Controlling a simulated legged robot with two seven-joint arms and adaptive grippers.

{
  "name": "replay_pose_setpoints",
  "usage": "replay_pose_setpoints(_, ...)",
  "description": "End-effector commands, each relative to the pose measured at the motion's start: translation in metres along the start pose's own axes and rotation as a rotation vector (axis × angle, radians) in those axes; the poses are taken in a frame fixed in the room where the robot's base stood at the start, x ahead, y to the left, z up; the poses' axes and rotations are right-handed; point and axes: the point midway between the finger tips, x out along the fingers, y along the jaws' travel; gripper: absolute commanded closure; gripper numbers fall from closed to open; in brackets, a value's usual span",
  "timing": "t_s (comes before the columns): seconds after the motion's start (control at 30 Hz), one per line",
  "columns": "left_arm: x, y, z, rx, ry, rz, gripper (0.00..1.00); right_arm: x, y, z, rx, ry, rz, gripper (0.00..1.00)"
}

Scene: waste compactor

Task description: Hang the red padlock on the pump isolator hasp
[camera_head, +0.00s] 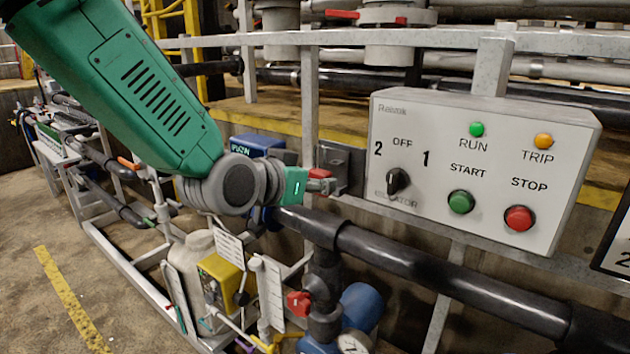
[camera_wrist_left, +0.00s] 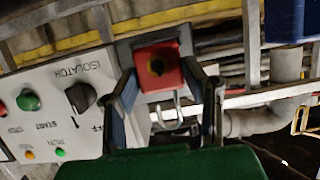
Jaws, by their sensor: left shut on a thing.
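The red padlock (camera_head: 320,173) shows small at the tip of my left gripper (camera_head: 318,184) in the head view. In the left wrist view the padlock (camera_wrist_left: 159,68) is a red block with a dark and yellow centre, and its metal shackle (camera_wrist_left: 166,110) points down in the picture. The fingers of my left gripper (camera_wrist_left: 165,82) stand on both sides of it, shut on it. A grey bracket plate (camera_head: 343,167) is just behind the padlock, left of the control box; the hasp itself is not clear. Whether shackle and hasp touch cannot be told. My right gripper is not in view.
The white isolator control box (camera_head: 482,165), with its black knob (camera_head: 397,181) and buttons, is mounted right of the gripper. A thick black pipe (camera_head: 430,270) and a red valve handle (camera_head: 299,303) lie below. A grey rail (camera_head: 420,38) runs above.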

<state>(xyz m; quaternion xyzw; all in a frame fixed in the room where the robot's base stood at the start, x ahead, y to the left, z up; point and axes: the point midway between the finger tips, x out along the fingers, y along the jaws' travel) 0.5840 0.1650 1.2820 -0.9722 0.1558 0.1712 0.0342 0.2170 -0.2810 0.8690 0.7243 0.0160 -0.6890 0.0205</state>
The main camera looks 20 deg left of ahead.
Motion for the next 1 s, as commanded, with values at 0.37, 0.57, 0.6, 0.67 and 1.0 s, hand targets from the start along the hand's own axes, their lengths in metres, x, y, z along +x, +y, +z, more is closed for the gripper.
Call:
replay_pose_setpoints(0.37, 0.000, 0.000, 0.000, 0.000, 0.001, 0.000, 0.85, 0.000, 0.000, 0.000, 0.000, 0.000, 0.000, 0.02)
replay_pose_setpoints(0.57, 0.002, 0.000, -0.001, 0.000, 0.001, 0.000, 0.85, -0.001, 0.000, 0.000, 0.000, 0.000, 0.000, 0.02)
replay_pose_setpoints(0.6, 0.003, 0.000, -0.001, 0.000, 0.001, 0.000, 0.85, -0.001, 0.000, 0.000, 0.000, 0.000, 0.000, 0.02)
replay_pose_setpoints(0.67, 0.004, 0.000, -0.002, 0.000, 0.001, 0.000, 0.85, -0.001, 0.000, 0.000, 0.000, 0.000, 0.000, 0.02)
replay_pose_setpoints(1.0, 0.011, 0.000, -0.005, 0.000, 0.002, 0.000, 0.85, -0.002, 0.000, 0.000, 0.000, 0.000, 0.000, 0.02)
